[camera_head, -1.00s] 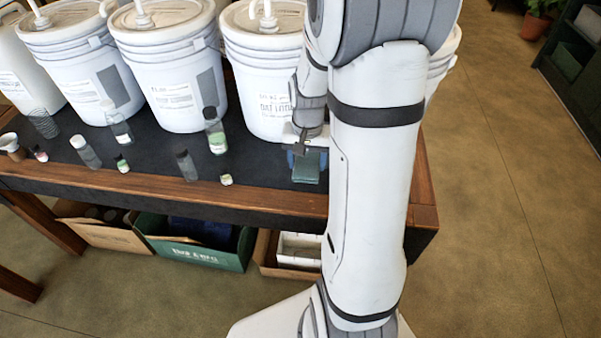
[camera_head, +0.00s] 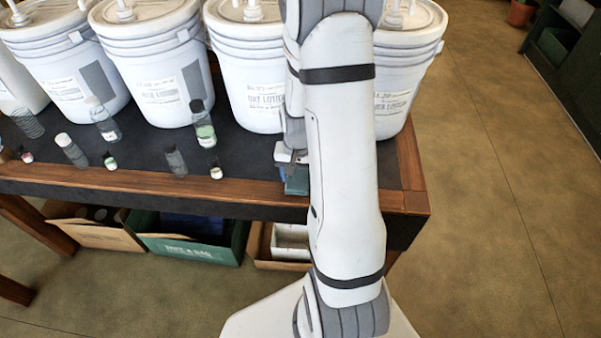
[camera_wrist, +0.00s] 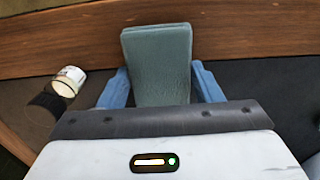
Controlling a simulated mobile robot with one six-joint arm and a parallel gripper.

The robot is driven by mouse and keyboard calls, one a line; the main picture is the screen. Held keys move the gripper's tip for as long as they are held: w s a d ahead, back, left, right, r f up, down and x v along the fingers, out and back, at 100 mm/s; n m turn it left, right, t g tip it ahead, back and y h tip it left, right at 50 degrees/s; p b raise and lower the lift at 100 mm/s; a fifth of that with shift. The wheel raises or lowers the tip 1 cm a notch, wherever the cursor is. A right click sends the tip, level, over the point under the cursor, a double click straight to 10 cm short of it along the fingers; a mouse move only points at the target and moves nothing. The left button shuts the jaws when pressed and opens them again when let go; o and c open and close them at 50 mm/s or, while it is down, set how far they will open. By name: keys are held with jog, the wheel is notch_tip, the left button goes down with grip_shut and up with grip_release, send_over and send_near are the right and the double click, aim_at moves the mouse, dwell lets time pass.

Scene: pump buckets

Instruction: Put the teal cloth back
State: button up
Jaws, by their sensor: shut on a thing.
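The teal cloth (camera_wrist: 158,60) is a folded, flat block between the blue fingers of my gripper (camera_wrist: 160,88) in the wrist view. My gripper is shut on it. In the head view the cloth (camera_head: 296,181) shows as a small dark teal patch at the table's front edge, beside my arm. My arm hides most of the gripper there. I cannot tell whether the cloth touches the table.
White pump buckets (camera_head: 160,75) stand along the back of the dark-topped wooden table (camera_head: 240,165). Several small bottles, one with green liquid (camera_head: 204,128), stand in front of them. Boxes, one green (camera_head: 190,248), sit below. Open floor (camera_head: 490,200) lies to the right.

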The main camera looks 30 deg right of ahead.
aim_at(298, 176)
jog(key=shift+f, duration=0.2)
jog(key=o, duration=1.1)
jog(key=shift+r, duration=0.15)
notch_tip(298, 176, up, 12)
jog(key=s+a+r+n+t, duration=0.1)
jog(key=s+a+r+n, duration=0.1)
jog(key=s+a+r, duration=0.1)
jog(key=s+a+r+n, duration=0.2)
jog(key=s+a+r, duration=0.2)
jog(key=s, duration=0.1)
jog(key=s+a+r+n+t+p, duration=0.1)
jog(key=s+a+r+n, duration=0.2)
jog(key=s+a+r, duration=0.1)
jog(key=shift+s+a+r+t, duration=0.15)
jog(key=shift+a+r+t, duration=0.05)
jog(key=shift+a+t, duration=0.1)
